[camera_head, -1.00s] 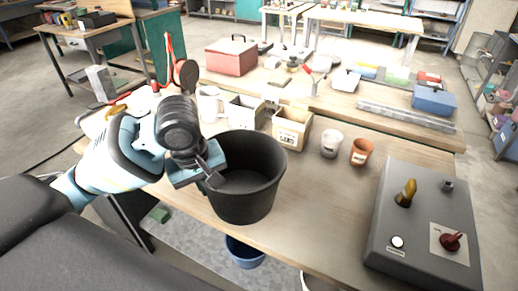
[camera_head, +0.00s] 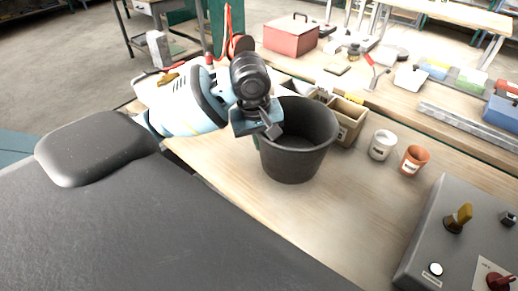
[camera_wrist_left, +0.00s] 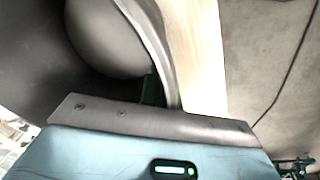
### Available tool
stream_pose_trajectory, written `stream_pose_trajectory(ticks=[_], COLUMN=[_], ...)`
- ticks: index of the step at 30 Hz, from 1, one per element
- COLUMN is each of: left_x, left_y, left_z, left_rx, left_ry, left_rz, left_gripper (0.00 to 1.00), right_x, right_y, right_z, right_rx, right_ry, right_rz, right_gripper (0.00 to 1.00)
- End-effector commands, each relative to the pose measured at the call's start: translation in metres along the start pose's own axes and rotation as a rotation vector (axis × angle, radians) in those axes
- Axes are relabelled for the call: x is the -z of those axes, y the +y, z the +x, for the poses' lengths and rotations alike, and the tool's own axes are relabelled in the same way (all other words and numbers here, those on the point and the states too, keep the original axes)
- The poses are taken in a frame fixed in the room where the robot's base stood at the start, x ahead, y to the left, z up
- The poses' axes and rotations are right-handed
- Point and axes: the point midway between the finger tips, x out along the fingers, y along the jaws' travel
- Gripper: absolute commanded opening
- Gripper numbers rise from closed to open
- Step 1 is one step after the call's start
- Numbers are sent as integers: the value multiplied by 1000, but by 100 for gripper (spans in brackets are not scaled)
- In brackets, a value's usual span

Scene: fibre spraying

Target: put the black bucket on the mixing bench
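The black bucket (camera_head: 293,152) is upright over the near part of the wooden bench (camera_head: 345,200). I cannot tell whether its base touches the top. My left gripper (camera_head: 270,131) is at the bucket's left rim, with the fingers pointing down and shut on that rim. In the left wrist view the bucket's curved rim and dark inside (camera_wrist_left: 105,40) run into the gripper (camera_wrist_left: 160,98); the fingertips are mostly hidden. My right gripper is not in view.
Cardboard boxes (camera_head: 346,122) stand close behind the bucket. A white cup (camera_head: 382,146) and an orange cup (camera_head: 414,160) are to its right. A grey control box (camera_head: 455,240) is at the right. Bare bench lies between it and the bucket.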

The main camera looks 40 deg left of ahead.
Motion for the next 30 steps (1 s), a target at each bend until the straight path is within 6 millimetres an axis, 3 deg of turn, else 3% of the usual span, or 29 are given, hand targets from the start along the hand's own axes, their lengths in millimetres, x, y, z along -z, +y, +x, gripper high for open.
stream_pose_trajectory(ticks=[15,30], left_x=[70,87], left_y=[36,44], left_z=[15,19], left_rx=[-10,-11], left_ry=[4,5], left_rz=[-1,-1], left_gripper=[0,0], right_x=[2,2], right_y=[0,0], right_z=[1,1], right_rx=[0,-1], right_ry=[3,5], right_rz=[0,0], right_gripper=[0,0])
